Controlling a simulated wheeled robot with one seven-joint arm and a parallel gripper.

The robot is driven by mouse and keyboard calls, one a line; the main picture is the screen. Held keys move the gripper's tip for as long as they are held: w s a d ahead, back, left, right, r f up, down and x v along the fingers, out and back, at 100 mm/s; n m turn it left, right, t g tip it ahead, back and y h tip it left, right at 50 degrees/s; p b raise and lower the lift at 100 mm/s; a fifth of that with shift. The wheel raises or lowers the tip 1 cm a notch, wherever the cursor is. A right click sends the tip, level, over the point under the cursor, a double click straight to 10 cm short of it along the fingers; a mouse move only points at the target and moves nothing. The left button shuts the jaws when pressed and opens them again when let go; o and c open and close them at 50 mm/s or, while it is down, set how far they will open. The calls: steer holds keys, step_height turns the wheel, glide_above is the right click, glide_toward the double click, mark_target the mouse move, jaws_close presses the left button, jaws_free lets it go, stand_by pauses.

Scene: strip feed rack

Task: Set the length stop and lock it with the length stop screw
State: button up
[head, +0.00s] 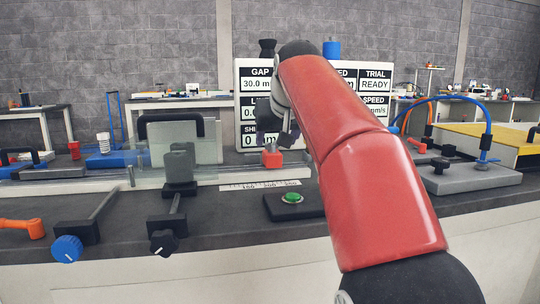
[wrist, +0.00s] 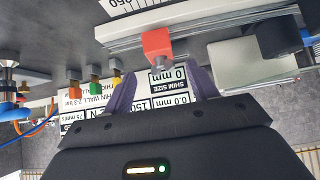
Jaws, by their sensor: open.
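The length stop looks to be the small red block (head: 271,158) on the rail, just behind the printed scale (head: 260,185). In the wrist view the red block (wrist: 157,42) sits on the light rail, with a short grey stub (wrist: 161,62), perhaps its screw, on the side facing me. My gripper (wrist: 162,90) is open and empty. Its two purple fingers spread to either side of the stub's line, apart from the block. In the head view my gripper (head: 288,132) hangs just above and behind the red block, partly hidden by my red arm.
A display panel (head: 250,108) stands behind the rail. A green button (head: 292,198) is in front of it. A dark clamp (head: 180,165) and a clear plate stand left of the stop. A blue knob (head: 67,248) and a black knob (head: 164,242) are at the front left.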

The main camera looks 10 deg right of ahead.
mark_target(273, 150)
steer(key=x, duration=0.7)
steer(key=shift+w+f+b, duration=0.2)
steer(key=shift+w+b, duration=0.1)
steer(key=shift+b, duration=0.1)
